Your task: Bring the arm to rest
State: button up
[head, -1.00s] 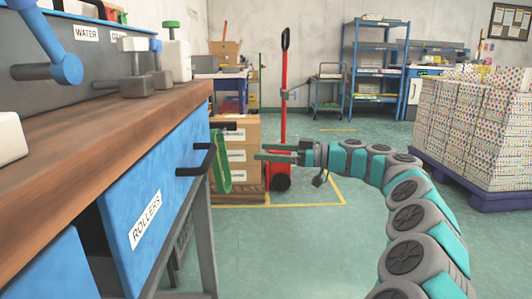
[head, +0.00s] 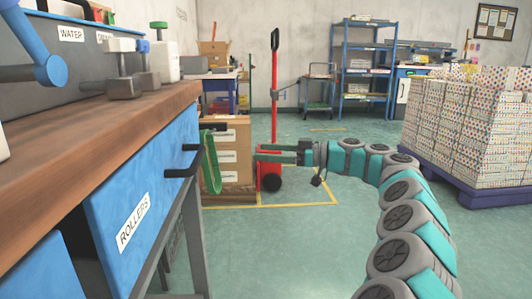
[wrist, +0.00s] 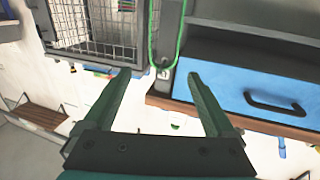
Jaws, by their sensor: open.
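My gripper (head: 258,154) is at the end of my arm, which curves up from the bottom right of the head view and points left. Its two green fingers are apart with nothing seen between them. In the wrist view, my gripper (wrist: 160,80) also shows spread and empty. It is to the right of the workbench (head: 90,160) and its blue drawer marked ROLLERS (head: 140,210). A green loop (head: 210,165) hangs near the bench's far end, a little left of the fingertips. The loop (wrist: 181,35) also shows beyond the fingers in the wrist view.
Cardboard boxes (head: 228,160) and a red hand truck (head: 275,110) stand behind the gripper. A pallet of wrapped boxes (head: 470,125) stands at right. A blue shelf (head: 368,60) is at the back. Green floor (head: 285,240) is open between bench and arm.

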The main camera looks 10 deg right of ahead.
jog(key=s+a+r+m+g+h, duration=0.15)
jog(key=s+a+g, duration=0.25)
jog(key=s+a, duration=0.65)
jog(key=s+a+f+m+g+h, duration=0.1)
jog(key=s+f+h, duration=0.25)
jog(key=s, duration=0.45)
jog(key=s+a+f+m+g+h, duration=0.15)
jog(key=s+f, duration=0.25)
jog(key=s, duration=0.4)
jog(key=s+d+f+m+h, duration=0.5)
jog(key=s+d+f, duration=0.5)
jog(key=s, duration=0.2)
jog(key=s+d+f+m+h, duration=0.6)
jog(key=s+d+f, duration=0.4)
jog(key=s, duration=0.3)
notch_tip(320, 180, up, 16)
jog(key=p, duration=1.5)
jog(key=shift+w+a+f, duration=0.25)
jog(key=shift+w, duration=0.1)
